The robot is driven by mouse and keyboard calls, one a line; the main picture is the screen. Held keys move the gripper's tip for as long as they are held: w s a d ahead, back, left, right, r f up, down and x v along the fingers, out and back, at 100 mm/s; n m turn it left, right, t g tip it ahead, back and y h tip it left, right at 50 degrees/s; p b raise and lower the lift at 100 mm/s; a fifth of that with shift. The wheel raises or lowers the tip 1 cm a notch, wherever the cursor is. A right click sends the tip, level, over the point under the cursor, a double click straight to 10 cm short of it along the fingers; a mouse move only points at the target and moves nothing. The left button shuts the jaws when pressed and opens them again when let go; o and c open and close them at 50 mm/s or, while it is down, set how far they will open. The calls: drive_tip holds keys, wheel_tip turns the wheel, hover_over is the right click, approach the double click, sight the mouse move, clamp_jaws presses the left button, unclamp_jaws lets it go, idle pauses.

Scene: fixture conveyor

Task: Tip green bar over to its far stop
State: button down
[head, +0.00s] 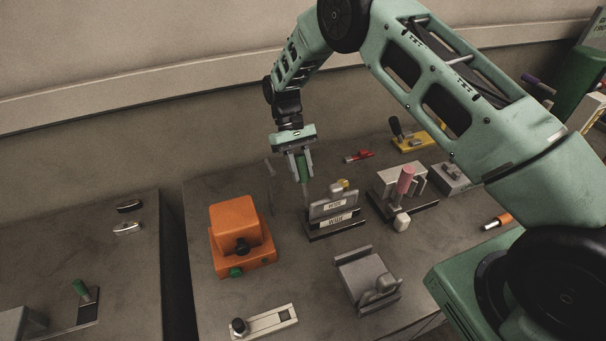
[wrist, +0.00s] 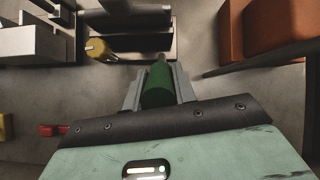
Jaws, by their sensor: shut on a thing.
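The green bar (head: 304,168) is a green grip on a thin grey rod. The rod goes down to a dark base (head: 335,232) behind two upright labelled plates (head: 333,206). The bar looks close to upright in the head view. My gripper (head: 301,176) points down with its fingers on either side of the green grip, shut on it. In the wrist view the green bar (wrist: 158,86) lies between the two grey fingers. The rod's lower end is partly hidden by the plates, and I cannot make out the stops clearly.
An orange block (head: 236,228) with a black knob stands left of the plates. A pink-topped lever fixture (head: 404,182) stands to the right. A grey clamp block (head: 366,276) is in front. A second green-tipped lever (head: 81,289) is on the left table. A wall runs behind.

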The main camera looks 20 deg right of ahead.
drive_tip(key=shift+w+f, duration=0.15)
drive_tip(key=shift+w, duration=0.1)
idle(0.3)
drive_tip(key=c, duration=1.1)
unclamp_jaws()
drive_tip(key=shift+b+v, duration=2.5)
drive_tip(key=shift+v, duration=3.5)
drive_tip(key=shift+w+f, duration=0.1)
drive_tip(key=shift+f, duration=0.1)
